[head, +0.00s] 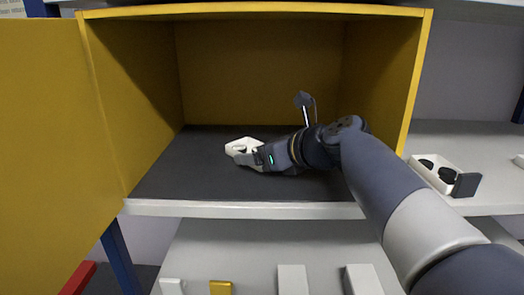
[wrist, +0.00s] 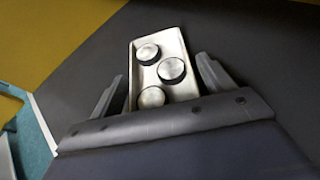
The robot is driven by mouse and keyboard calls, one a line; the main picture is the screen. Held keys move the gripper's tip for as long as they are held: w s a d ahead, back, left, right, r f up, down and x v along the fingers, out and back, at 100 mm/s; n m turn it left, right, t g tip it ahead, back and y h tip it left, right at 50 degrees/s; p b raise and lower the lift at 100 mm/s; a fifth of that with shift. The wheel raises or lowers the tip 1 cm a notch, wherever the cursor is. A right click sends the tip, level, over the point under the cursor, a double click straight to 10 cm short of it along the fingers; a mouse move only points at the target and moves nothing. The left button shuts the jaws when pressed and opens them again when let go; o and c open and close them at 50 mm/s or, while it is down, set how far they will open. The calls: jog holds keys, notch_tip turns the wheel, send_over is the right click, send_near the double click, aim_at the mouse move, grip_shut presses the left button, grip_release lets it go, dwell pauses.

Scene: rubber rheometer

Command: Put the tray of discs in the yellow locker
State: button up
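A small white tray (wrist: 179,94) holding three round discs with pale tops and dark sides sits on the dark floor (head: 190,180) inside the yellow locker (head: 255,8). The tray also shows in the head view (head: 240,141), near the middle of the locker floor. My gripper (wrist: 161,78) is inside the locker, with one finger on each side of the tray. A narrow gap shows between each finger and the tray walls, so it is open. The near end of the tray is hidden behind my gripper body. The yellow locker door (head: 45,150) stands open at the left.
Another white tray with black discs (head: 425,163) and a dark block (head: 466,185) stand on the shelf right of the locker. White blocks (head: 292,279) and a yellow block (head: 220,287) are on the shelf below. Locker floor around the tray is clear.

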jog(key=shift+o, duration=0.7)
jog(key=shift+r, duration=0.1)
jog(key=shift+r, duration=0.2)
jog(key=b+v, duration=0.1)
jog(key=v, duration=1.1)
jog(key=shift+f, duration=0.1)
jog(key=shift+c, duration=0.2)
